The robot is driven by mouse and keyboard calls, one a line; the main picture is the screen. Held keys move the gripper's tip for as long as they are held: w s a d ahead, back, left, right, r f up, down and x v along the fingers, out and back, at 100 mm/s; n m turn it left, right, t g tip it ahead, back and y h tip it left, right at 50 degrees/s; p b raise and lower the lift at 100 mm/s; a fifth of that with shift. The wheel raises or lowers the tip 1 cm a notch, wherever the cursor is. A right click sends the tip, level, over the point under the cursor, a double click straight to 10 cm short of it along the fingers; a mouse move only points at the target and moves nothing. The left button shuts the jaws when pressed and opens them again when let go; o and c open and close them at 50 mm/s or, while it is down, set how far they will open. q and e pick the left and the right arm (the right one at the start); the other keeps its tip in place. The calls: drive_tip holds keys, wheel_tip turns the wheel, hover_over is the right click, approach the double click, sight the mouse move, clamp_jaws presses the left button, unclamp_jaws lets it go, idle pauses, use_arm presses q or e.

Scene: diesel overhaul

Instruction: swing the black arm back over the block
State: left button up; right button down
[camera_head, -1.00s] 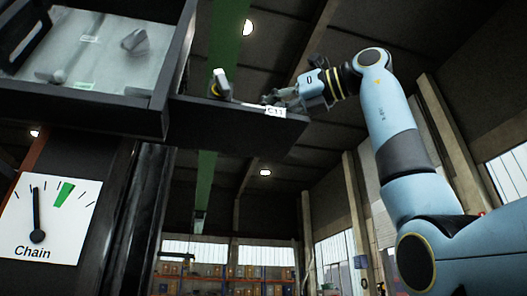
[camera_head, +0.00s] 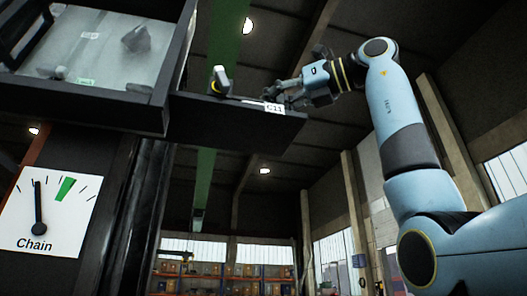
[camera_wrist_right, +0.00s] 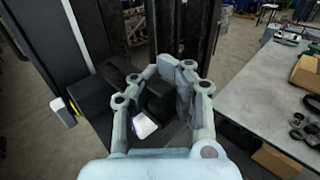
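The black arm (camera_head: 225,119) is a long dark bar reaching right from beneath the tray, with a white C11 label (camera_head: 273,108) near its free end. My right gripper (camera_head: 272,94) is at that free end, just above and beside the label. In the right wrist view, the fingers of my right gripper (camera_wrist_right: 168,76) stand apart on both sides of a dark block-like part (camera_wrist_right: 158,98). I cannot tell whether they touch it. A white tag (camera_wrist_right: 143,125) shows below it. My left gripper is out of view. I cannot identify the block.
A black-framed tray (camera_head: 90,96) with a few parts in it hangs at upper left. Below it is a Chain gauge (camera_head: 50,212), its needle left of the green band. In the wrist view, a grey bench (camera_wrist_right: 262,100) with loose parts stands at right. Open hall lies behind.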

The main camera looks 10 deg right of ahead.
drive_tip(key=c, duration=1.9)
unclamp_jaws()
drive_tip(key=shift+d+f, duration=0.1)
drive_tip(key=shift+d, duration=0.1)
drive_tip(key=o, duration=0.5)
drive_tip(key=shift+v, duration=1)
drive_tip(key=shift+o, duration=1)
drive_tip(key=shift+s+d, duration=0.1)
drive_tip(key=shift+d, duration=0.05)
drive_tip(key=shift+o, duration=0.2)
drive_tip(key=shift+w+a, duration=0.25)
drive_tip(key=shift+a, duration=0.25)
drive_tip(key=v, duration=1.2)
